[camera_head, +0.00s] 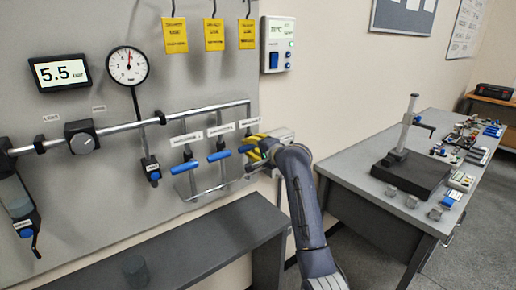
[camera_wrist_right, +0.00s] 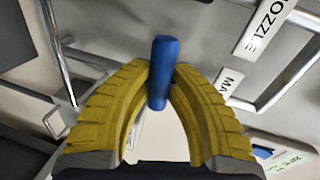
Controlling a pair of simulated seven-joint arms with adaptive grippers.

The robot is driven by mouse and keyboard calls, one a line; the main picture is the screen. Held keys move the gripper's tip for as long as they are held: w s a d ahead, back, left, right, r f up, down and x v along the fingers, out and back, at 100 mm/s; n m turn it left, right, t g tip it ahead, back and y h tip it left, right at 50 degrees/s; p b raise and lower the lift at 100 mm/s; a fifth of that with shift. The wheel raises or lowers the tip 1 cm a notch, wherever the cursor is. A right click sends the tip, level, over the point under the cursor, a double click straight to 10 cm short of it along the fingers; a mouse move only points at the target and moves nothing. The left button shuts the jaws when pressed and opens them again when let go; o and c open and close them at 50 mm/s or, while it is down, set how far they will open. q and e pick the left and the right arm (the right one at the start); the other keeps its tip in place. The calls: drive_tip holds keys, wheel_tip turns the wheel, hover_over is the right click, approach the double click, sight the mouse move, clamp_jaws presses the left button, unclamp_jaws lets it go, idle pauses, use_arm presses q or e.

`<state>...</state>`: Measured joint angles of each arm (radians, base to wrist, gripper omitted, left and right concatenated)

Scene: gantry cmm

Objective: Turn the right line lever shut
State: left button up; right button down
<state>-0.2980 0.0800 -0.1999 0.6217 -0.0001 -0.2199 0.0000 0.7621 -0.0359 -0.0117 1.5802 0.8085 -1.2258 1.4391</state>
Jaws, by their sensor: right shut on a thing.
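Three drop lines hang from the horizontal pipe on the panel. The left line lever (camera_head: 186,166) and the middle line lever (camera_head: 219,156) show blue handles lying across their pipes. The right line lever is mostly hidden behind my right gripper (camera_head: 256,150) in the head view. In the right wrist view its blue handle (camera_wrist_right: 161,72) stands between the yellow fingers of my right gripper (camera_wrist_right: 162,78), which are shut on it. How far the lever is turned is hard to tell. My left gripper is not in view.
A pressure display (camera_head: 61,73) reads 5.5 bar, beside a round gauge (camera_head: 127,66). Yellow tags (camera_head: 215,35) hang above the pipe. A grey shelf (camera_head: 200,245) runs below the panel. A workbench (camera_head: 365,160) with instruments stands at the right.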

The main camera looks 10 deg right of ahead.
drive_tip(key=shift+m, duration=0.4)
drive_tip(key=shift+r, duration=0.1)
idle(0.3)
drive_tip(key=c, duration=1.2)
unclamp_jaws()
drive_tip(key=shift+c, duration=0.2)
drive_tip(key=v, duration=1.2)
drive_tip(key=shift+d, duration=0.15)
